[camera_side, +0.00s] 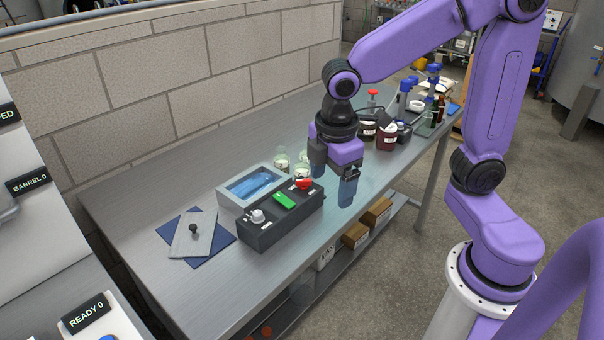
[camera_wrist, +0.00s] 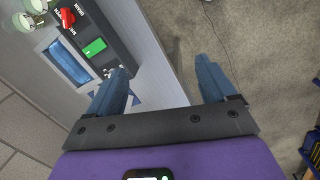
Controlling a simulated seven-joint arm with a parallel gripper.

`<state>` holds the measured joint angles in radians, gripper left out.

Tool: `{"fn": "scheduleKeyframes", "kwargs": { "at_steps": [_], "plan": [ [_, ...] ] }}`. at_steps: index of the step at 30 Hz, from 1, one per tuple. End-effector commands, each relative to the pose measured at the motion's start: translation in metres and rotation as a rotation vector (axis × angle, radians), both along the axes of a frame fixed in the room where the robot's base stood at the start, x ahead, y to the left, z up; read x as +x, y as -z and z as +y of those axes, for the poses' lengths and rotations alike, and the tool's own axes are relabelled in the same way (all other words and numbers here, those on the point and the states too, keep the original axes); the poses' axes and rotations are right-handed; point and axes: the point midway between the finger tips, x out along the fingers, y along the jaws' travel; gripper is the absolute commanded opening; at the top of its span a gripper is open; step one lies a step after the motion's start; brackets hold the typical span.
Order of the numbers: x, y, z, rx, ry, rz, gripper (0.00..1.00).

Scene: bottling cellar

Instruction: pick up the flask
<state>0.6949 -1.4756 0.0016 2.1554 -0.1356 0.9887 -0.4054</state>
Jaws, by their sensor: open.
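I cannot pick out the flask with certainty. A small clear greenish glass vessel (camera_side: 425,124) stands near the far end of the bench in the side view and may be it; its shape is too small to tell. My gripper (camera_side: 334,181) hangs above the front part of the metal bench (camera_side: 150,200), just right of the control box (camera_side: 275,225). Its blue fingers are apart, with nothing between them. In the wrist view, my gripper (camera_wrist: 165,82) is open and empty, with bench and floor behind it. The greenish vessel is outside the wrist view.
The control box has a green button and red knob. Behind it are a grey tray (camera_side: 231,196) with a blue inside and small pale jars (camera_side: 281,161). Dark jars (camera_side: 387,138) and blue-capped bottles stand beyond my gripper.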

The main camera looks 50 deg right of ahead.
Motion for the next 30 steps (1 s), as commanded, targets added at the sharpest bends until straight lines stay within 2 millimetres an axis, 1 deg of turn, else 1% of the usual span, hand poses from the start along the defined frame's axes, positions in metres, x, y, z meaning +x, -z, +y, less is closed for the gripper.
{"fn": "scheduleKeyframes", "kwargs": {
  "at_steps": [1, 5, 6, 8, 12, 14, 15, 17, 18, 21, 24, 27, 30],
  "plan": [
    [0.021, 0.001, 0.0, -0.019, -0.012, 0.0, 0.84],
    [0.071, 0.002, -0.006, -0.068, -0.06, -0.003, 0.84],
    [0.086, 0.003, -0.009, -0.083, -0.075, -0.001, 0.84],
    [0.108, 0.004, -0.016, -0.107, -0.096, 0.003, 0.84],
    [0.157, 0.01, -0.037, -0.164, -0.143, 0.021, 0.84],
    [0.176, 0.013, -0.049, -0.187, -0.163, 0.033, 0.84],
    [0.188, 0.016, -0.058, -0.204, -0.176, 0.042, 0.84],
    [0.206, 0.02, -0.072, -0.225, -0.194, 0.056, 0.84],
    [0.217, 0.023, -0.083, -0.241, -0.207, 0.067, 0.84],
    [0.239, 0.03, -0.108, -0.274, -0.235, 0.096, 0.84],
    [0.255, 0.036, -0.129, -0.298, -0.257, 0.122, 0.84],
    [0.263, 0.04, -0.145, -0.312, -0.273, 0.14, 0.84],
    [0.267, 0.042, -0.153, -0.321, -0.282, 0.151, 0.84]
  ]
}}
